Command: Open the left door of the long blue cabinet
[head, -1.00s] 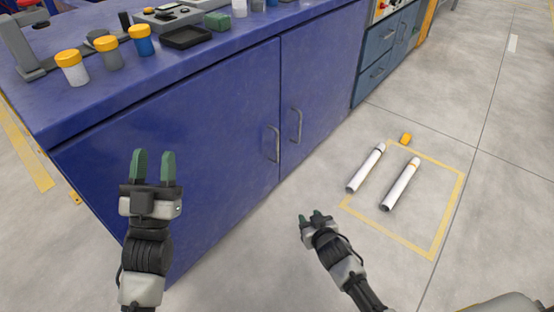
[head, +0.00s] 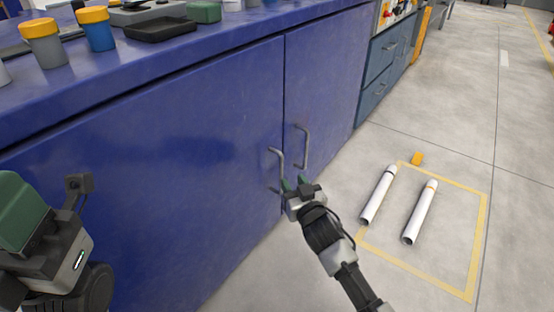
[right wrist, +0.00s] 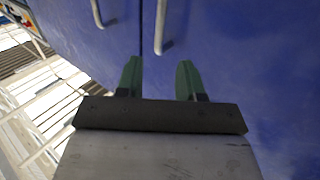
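The long blue cabinet (head: 330,62) fills the left and middle of the head view. Its left door (head: 160,170) is closed, with a grey bar handle (head: 280,160) near its right edge. The right door (head: 325,100) is also closed, with its own handle (head: 303,148). My right gripper (head: 294,184) is open and empty, just below and in front of the left door's handle. In the right wrist view, the open fingers (right wrist: 158,78) point towards a handle (right wrist: 160,30), which is apart from them. My left gripper (head: 28,215) is at the lower left, partly cut off; its opening is unclear.
Jars with yellow and blue parts (head: 97,28) and a black tray (head: 160,29) stand on the cabinet top. A blue-grey drawer unit (head: 378,75) adjoins the cabinet.

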